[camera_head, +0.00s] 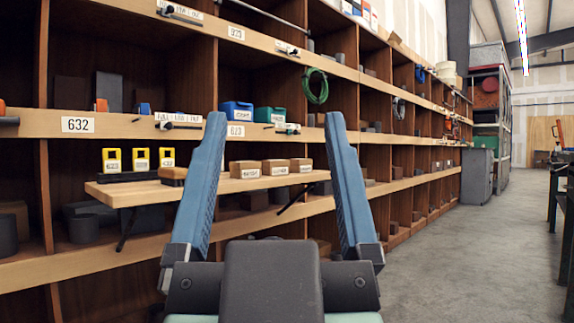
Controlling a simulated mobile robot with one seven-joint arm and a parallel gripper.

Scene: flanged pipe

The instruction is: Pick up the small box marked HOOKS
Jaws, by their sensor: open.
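Three small brown boxes with white labels stand in a row on a pull-out wooden shelf board (150,192): a left box (245,165), a middle box (275,163) and a right box (301,163). Their labels are too small to read surely, so I cannot tell which is marked HOOKS. My gripper (276,122) is open and empty, its two blue fingers pointing forward. In the picture the boxes show between the fingers, farther away and apart from them. Part of the board is hidden behind the left finger.
Several yellow labelled items (139,158) stand on the board's left part, near a brown block (173,173). Above are a blue bin (236,111), a teal bin (268,115) and a green coil (316,86). Clear concrete floor (430,260) lies to the right.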

